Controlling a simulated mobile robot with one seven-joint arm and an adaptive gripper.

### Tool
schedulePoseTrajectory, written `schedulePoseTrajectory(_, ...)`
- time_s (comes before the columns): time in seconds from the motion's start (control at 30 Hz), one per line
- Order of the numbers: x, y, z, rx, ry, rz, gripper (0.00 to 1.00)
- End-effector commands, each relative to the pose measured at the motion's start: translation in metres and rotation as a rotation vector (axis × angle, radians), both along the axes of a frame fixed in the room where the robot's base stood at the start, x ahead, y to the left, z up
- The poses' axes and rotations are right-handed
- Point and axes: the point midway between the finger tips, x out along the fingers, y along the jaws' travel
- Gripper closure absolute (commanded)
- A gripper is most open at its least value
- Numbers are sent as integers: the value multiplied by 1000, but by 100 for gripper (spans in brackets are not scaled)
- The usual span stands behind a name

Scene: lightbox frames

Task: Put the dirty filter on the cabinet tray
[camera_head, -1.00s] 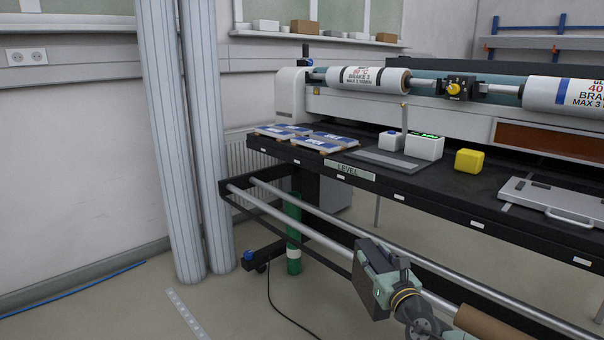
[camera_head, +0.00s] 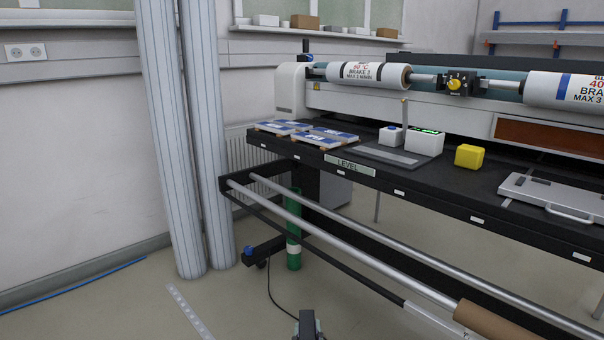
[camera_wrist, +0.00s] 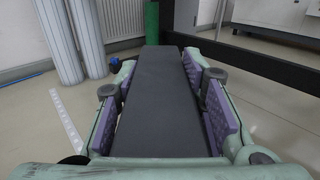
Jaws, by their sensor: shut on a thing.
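My gripper (camera_wrist: 160,85) is shut on a dark grey, flat slab (camera_wrist: 157,115), which I take to be the dirty filter. The purple finger pads press on both long sides of the slab, and it points away from the wrist, above the floor. In the head view only a small part of my gripper (camera_head: 308,322) shows at the bottom edge, low in front of the machine's rails. I cannot make out a cabinet tray for certain in either view.
A black machine table (camera_head: 440,195) carries blue-and-white packs (camera_head: 325,138), a yellow block (camera_head: 469,156) and a grey handled panel (camera_head: 545,192). Metal rails (camera_head: 340,235) run below its front edge. Two pale columns (camera_head: 180,140) stand at left. Floor between is mostly clear.

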Motion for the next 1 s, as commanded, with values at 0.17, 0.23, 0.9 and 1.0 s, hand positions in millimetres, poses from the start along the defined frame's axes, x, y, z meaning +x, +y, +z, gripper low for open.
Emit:
schedulePoseTrajectory(0.17,-9,14,-12,0,-3,-13,100)
schedulePoseTrajectory(0.23,-10,15,-5,-1,-4,-13,100)
schedulePoseTrajectory(0.9,-10,14,15,-3,-5,-12,100)
schedulePoseTrajectory(1.0,-9,13,16,-1,-4,-15,100)
